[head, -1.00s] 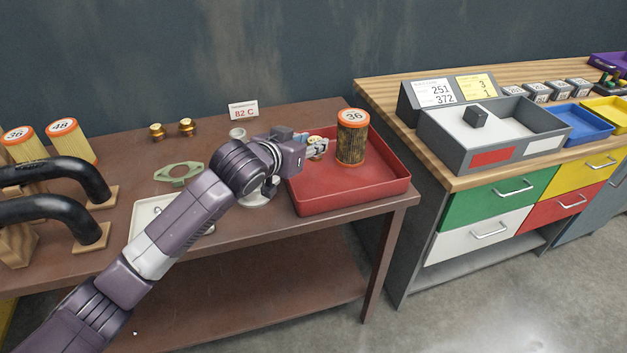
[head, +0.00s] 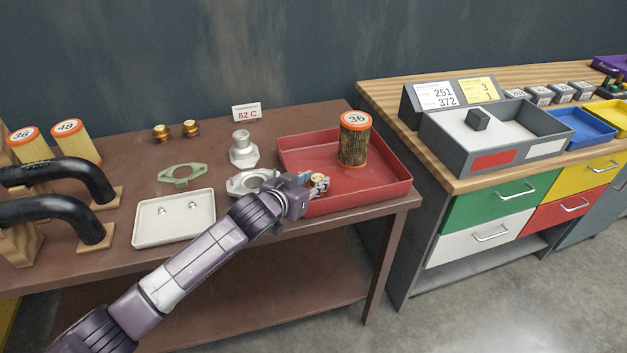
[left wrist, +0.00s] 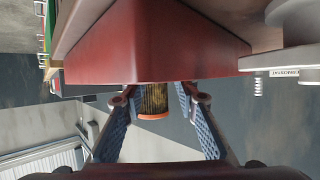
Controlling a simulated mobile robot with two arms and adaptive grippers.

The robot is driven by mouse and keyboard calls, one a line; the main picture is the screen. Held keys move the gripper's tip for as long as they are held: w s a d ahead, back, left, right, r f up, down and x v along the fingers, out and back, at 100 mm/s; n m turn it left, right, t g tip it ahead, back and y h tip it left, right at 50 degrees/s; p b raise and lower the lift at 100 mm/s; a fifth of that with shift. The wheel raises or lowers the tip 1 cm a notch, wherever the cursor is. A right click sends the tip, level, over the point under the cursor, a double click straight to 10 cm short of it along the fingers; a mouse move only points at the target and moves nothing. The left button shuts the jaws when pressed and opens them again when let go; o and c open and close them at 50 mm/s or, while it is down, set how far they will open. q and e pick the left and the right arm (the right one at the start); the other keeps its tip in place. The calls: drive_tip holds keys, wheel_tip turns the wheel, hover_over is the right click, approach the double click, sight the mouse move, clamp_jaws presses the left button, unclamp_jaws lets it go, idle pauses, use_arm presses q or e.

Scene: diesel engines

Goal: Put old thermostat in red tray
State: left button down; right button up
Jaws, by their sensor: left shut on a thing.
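My left gripper (head: 320,184) is at the front left of the red tray (head: 385,190), close to its rim. It is shut on a small pale-gold piece, the old thermostat (head: 318,179), mostly hidden by the fingers. I cannot tell whether the piece is over the tray or just outside its wall. In the left wrist view the fingers (left wrist: 158,104) show beside the tray's red wall (left wrist: 160,45), and the thermostat cannot be made out. My right gripper is not in view.
A filter marked 36 (head: 354,143) stands in the tray. Pale metal housing parts (head: 243,150) are left of it, with a white dish (head: 165,228) holding small bolts. Two brass pieces (head: 190,128) sit at the back near the 82 C sign (head: 246,113). The tray's right side is clear.

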use_arm(q)
drive_tip(key=shift+f, duration=0.1)
drive_tip(key=c, duration=1.5)
unclamp_jaws()
drive_tip(key=v, duration=1.2)
drive_tip(key=shift+a, duration=0.1)
